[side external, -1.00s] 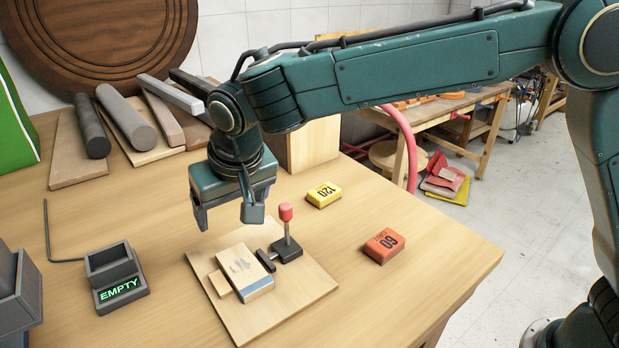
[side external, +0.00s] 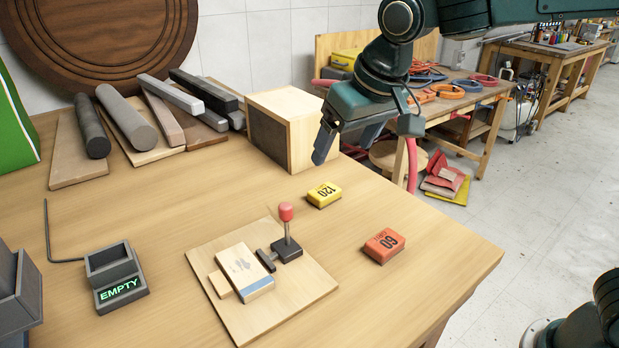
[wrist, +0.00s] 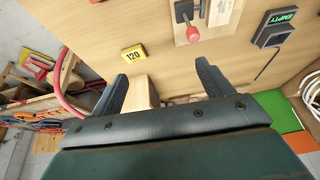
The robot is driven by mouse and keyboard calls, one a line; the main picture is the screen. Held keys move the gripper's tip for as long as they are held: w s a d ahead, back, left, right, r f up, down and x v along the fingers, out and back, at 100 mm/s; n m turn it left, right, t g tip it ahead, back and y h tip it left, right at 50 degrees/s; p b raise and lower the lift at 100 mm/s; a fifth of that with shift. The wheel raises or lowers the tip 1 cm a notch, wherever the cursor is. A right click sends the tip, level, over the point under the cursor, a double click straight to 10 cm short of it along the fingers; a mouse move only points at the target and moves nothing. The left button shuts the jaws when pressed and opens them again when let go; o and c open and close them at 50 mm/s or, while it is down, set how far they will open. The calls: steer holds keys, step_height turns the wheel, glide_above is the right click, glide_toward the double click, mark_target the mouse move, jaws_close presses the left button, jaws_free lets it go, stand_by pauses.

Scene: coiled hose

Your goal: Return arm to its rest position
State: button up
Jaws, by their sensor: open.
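My gripper (side external: 347,147) is open and empty, raised above the far right part of the table near a wooden box. In the wrist view my gripper (wrist: 162,90) shows its two fingers spread wide apart with nothing between them in its grasp. My arm reaches in from the upper right of the side view; part of it is out of frame. The wooden board (side external: 305,292) on the table carries a pale block (side external: 243,270) and a red-knobbed toggle clamp (side external: 286,235).
A yellow 120 block (side external: 324,195) and an orange 60 block (side external: 384,245) lie right of the board. The wooden box (side external: 295,130) stands at the back. A dark bin reading EMPTY (side external: 115,275) and a bent rod (side external: 48,230) are at left. The table's right front is clear.

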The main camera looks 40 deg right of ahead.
steer(key=s+d+f, duration=0.1)
steer(key=s+d, duration=0.6)
steer(key=s, duration=0.4)
steer(key=s+d+f+t, duration=0.1)
steer(key=s+d, duration=0.6)
steer(key=s, duration=0.4)
steer(key=shift+s+d+f, duration=0.25)
steer(key=shift+d+f, duration=0.05)
steer(key=shift+f, duration=0.05)
